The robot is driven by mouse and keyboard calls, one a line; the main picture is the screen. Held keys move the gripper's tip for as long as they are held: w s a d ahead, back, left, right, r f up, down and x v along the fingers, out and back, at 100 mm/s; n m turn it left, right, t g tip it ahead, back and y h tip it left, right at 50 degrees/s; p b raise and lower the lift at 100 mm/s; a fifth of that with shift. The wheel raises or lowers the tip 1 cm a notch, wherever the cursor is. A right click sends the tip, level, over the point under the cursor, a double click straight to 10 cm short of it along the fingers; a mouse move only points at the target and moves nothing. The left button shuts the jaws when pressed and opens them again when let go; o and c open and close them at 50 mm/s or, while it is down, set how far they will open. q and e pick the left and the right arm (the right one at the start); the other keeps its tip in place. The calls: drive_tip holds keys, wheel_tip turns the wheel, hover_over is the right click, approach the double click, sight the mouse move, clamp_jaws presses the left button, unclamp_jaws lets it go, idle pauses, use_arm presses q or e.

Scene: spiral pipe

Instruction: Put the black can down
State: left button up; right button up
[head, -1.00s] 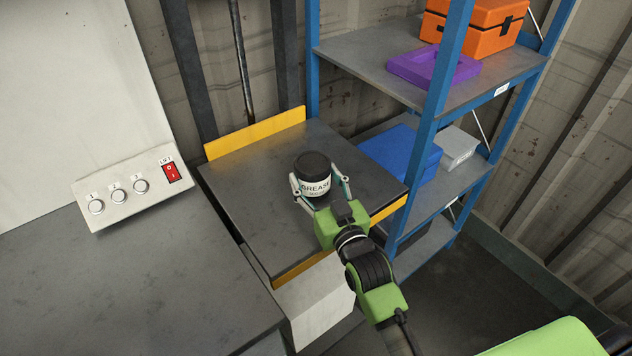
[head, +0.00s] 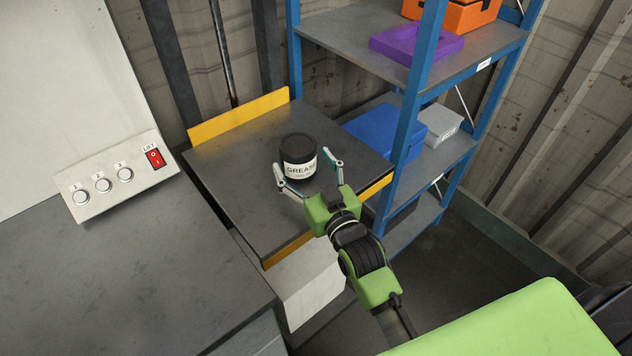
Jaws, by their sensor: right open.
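The black can (head: 298,157) has a white label reading GREASE and stands upright on the dark lift platform (head: 235,180) with yellow edges. My right gripper (head: 309,172) is open just on the near side of the can. Its fingers are spread to either side of the can's near face, and the can looks free of them. I cannot tell whether a fingertip still touches it. My left gripper is not in view.
A control panel (head: 108,185) with several round buttons and a red switch (head: 155,157) sits at the left on a grey worktop (head: 130,270). A blue-framed shelf (head: 410,110) with a blue box (head: 385,135) stands close at the right. The platform around the can is clear.

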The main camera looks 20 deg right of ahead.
drive_tip(key=s, duration=0.7)
drive_tip(key=s+d+b, duration=0.1)
drive_tip(key=s, duration=0.2)
drive_tip(key=shift+s, duration=0.2)
